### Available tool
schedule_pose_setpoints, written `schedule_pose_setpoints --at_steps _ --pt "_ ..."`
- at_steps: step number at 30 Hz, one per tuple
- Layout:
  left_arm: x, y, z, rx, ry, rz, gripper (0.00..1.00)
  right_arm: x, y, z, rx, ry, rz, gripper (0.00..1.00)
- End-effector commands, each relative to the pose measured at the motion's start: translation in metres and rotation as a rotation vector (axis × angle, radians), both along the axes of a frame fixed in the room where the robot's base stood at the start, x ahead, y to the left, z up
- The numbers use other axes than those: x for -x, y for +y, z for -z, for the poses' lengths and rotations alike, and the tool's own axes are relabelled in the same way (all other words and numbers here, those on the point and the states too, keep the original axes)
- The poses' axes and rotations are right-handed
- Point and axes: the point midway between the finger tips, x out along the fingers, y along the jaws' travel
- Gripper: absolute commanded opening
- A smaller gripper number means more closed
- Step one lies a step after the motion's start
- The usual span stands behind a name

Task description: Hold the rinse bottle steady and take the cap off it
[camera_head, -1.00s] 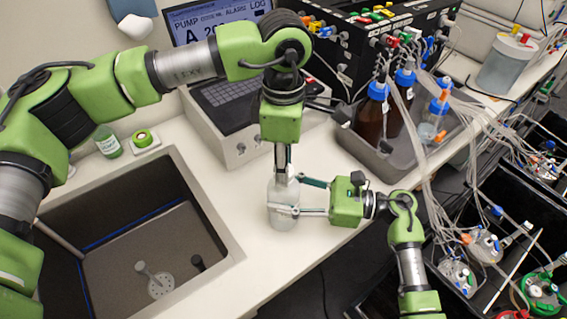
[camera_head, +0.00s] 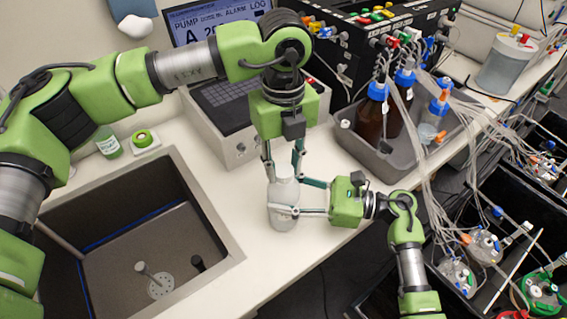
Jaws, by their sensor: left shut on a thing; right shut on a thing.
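The rinse bottle (camera_head: 283,192), pale and translucent, stands upright on the white counter in front of the console. My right gripper (camera_head: 283,210) comes in from the right, shut on the bottle's body, with a finger across its near side. My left gripper (camera_head: 284,170) points down from above, shut on the pale cap (camera_head: 284,171) at the bottle's top, with one finger on each side. The cap looks to be still at the bottle's mouth; whether it is loose I cannot tell.
A sink (camera_head: 130,235) lies left of the bottle. The console with a screen (camera_head: 220,105) stands behind. A grey tray (camera_head: 385,165) with brown bottles (camera_head: 370,118) is at the back right. The counter's front edge is close to the bottle.

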Motion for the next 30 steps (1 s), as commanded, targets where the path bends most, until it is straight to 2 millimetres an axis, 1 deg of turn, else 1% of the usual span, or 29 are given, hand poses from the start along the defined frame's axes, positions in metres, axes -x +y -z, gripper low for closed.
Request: schedule_pose_setpoints --at_steps 1,3,6,24,30 --pt "-0.0008 0.0000 -0.0003 0.000 -0.001 -0.074 0.02 0.0005 0.0002 0.0002 0.000 -0.001 -0.002 0.00" --pt "-0.0008 -0.0001 -0.0004 0.001 -0.002 -0.164 0.02 0.0005 0.0002 0.0002 0.000 -0.001 -0.002 0.00" --pt "-0.0009 -0.0001 -0.0004 0.001 -0.003 -0.234 0.02 0.0006 0.0003 0.0002 0.000 -0.001 -0.002 0.00" --pt "-0.0009 -0.0001 -0.0007 0.001 -0.003 -0.228 0.02 0.0006 0.0003 0.0002 0.000 0.000 -0.002 0.00" --pt "-0.0011 -0.0003 -0.0054 0.002 -0.003 -0.228 0.02 0.0006 0.0003 0.0002 0.000 0.000 -0.002 0.00"
